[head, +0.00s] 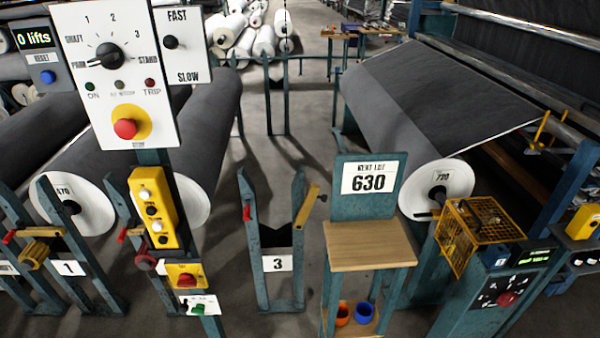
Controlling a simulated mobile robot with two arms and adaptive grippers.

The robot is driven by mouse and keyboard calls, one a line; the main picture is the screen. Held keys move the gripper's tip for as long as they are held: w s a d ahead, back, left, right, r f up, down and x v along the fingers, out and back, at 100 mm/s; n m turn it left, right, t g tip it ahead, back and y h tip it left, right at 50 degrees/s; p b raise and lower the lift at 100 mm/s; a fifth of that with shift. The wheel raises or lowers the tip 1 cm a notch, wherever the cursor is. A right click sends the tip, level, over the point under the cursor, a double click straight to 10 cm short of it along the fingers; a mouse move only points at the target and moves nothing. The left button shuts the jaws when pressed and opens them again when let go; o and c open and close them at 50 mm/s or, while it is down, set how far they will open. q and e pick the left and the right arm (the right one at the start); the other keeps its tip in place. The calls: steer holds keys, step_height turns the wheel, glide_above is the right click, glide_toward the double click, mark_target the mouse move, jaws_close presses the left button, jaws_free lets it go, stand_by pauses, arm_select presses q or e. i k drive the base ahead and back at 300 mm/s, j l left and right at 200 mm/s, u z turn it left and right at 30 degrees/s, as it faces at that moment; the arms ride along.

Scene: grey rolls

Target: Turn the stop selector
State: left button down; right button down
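No label that I can read says stop selector. A white panel (157,128) at the upper left carries a black rotary knob (108,57) among marks 1, 2, 3, STAND, PARK and SHAFT. Its white pointer is toward PARK at the left. Below it is a red mushroom button (125,128) on a yellow disc. At the lower right, a teal pedestal (458,292) carries a red knob (507,298) on a dark dial with small marks too small to read. Neither gripper is in view.
A yellow push-button box (153,207) hangs below the white panel. A yellow mesh cage (478,232) sits above the pedestal.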

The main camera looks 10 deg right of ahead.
mark_target(109, 55)
steer(key=j, duration=1)
steer(key=k+j, duration=0.1)
steer(key=j, duration=0.85)
steer(key=j+z, duration=0.1)
steer(key=j, duration=0.9)
steer(key=k+j, duration=0.1)
steer(key=j, duration=0.9)
